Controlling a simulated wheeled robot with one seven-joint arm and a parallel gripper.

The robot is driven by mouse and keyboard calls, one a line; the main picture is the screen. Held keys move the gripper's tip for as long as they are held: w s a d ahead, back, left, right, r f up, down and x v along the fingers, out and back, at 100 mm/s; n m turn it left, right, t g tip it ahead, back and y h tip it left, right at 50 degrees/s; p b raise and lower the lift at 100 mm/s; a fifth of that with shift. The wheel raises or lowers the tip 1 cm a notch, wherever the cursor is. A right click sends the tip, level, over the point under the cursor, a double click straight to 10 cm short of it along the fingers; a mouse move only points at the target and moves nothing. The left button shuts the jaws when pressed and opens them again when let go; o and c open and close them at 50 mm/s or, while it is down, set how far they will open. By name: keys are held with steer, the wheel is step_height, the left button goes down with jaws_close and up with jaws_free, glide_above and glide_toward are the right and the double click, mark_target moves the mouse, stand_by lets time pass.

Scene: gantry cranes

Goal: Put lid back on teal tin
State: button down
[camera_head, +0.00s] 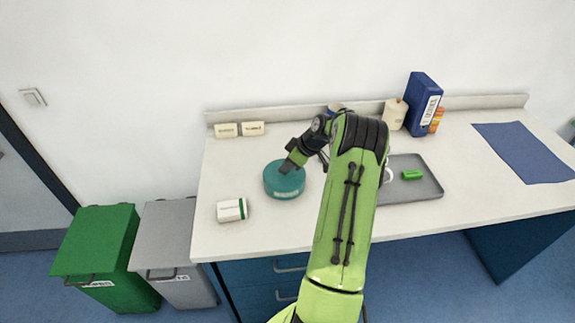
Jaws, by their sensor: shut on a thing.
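The round teal tin (284,190) stands upright on the left part of the white counter. Its top looks teal and flat, and I cannot make out a seam between lid and tin from here. My gripper (290,164) reaches down from the right onto the far edge of the tin's top. It is shut on the lid (274,177), which is at the tin's top. The fingertips are small and dark, and they cover part of the top. Whether the lid sits fully down is not clear.
A grey tray (425,190) holds a green item (411,175). A blue box (423,104) and a cream container (394,115) stand behind. A blue mat (525,151) lies right.

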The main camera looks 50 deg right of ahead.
steer(key=c, duration=0.9)
jaws_free()
steer(key=shift+o, duration=0.2)
steer(key=o, duration=0.4)
steer(key=shift+r+p, duration=2.1)
steer(key=shift+r, duration=1.5)
steer(key=shift+f, duration=0.1)
jaws_close()
